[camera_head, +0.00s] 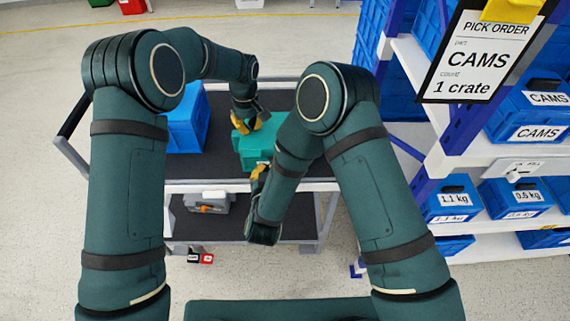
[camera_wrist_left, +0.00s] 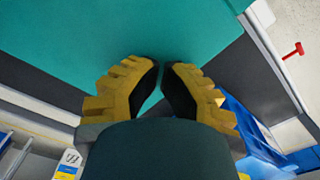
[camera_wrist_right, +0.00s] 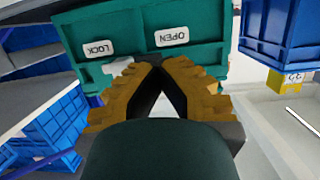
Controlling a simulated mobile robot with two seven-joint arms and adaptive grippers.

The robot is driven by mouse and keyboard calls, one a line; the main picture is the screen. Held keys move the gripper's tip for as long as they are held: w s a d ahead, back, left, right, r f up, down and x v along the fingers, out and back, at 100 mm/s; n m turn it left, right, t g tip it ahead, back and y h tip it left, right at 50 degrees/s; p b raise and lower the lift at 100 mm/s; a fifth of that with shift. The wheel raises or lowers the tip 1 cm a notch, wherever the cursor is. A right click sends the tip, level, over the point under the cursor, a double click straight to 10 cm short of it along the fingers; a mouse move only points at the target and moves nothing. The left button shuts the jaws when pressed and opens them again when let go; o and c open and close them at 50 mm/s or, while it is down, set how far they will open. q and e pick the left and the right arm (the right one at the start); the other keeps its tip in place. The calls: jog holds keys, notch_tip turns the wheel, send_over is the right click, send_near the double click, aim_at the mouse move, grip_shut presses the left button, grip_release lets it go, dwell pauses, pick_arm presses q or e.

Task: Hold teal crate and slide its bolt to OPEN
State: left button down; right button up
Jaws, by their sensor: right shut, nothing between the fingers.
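The teal crate (camera_head: 250,155) stands on the cart's top shelf. Its side fills the top of the right wrist view (camera_wrist_right: 205,58), with white labels LOCK (camera_wrist_right: 98,48) and OPEN (camera_wrist_right: 172,37), both upside down there. A pale piece (camera_wrist_right: 117,67), perhaps the bolt, shows just below LOCK, partly hidden by my finger. My right gripper (camera_wrist_right: 159,68) is shut and empty in front of that side, below and between the labels. My left gripper (camera_wrist_left: 162,68) is at the crate's far part, fingertips close together with a narrow gap over teal surface (camera_wrist_left: 120,35). Whether it grips the crate is unclear.
A blue crate (camera_head: 186,125) stands on the cart left of the teal one. A grey box (camera_head: 207,202) sits on the lower shelf. Shelving with labelled blue bins (camera_head: 510,197) and a pick-order sign (camera_head: 480,58) stands close on the right. Open floor lies left.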

jog(key=o, duration=0.8)
jog(key=shift+o, duration=0.2)
jog(key=shift+s, duration=0.1)
jog(key=shift+v, duration=2.9)
jog(key=shift+c, duration=0.4)
